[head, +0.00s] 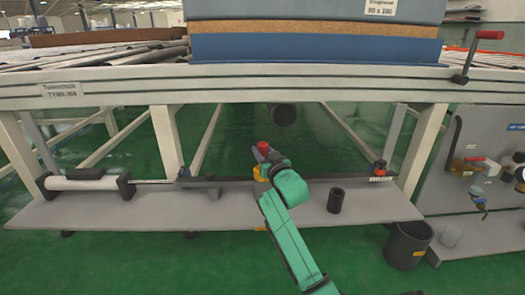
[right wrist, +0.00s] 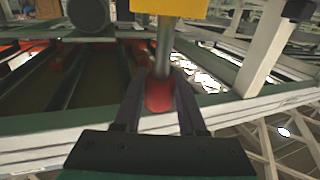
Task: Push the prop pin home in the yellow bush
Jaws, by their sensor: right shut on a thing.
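The prop pin has a red knob (head: 263,146) and a bare steel shank. In the right wrist view the knob (right wrist: 160,94) sits between the two dark fingers of my right gripper (right wrist: 160,82), which is shut on it. The steel shank (right wrist: 165,45) runs from the knob to the yellow bush (right wrist: 170,7), with a length of shank showing between them. In the head view the yellow bush (head: 259,173) is partly hidden behind my green right arm and gripper (head: 265,156). The pin's tip is hidden. My left gripper is not in view.
The bush is by a dark bar (head: 225,181) over a low grey shelf (head: 150,208). A second red knob (head: 380,164) is at the bar's right. A black cup (head: 335,200) stands on the shelf, a dark bin (head: 407,245) on the floor. A blue mattress (head: 310,48) lies above.

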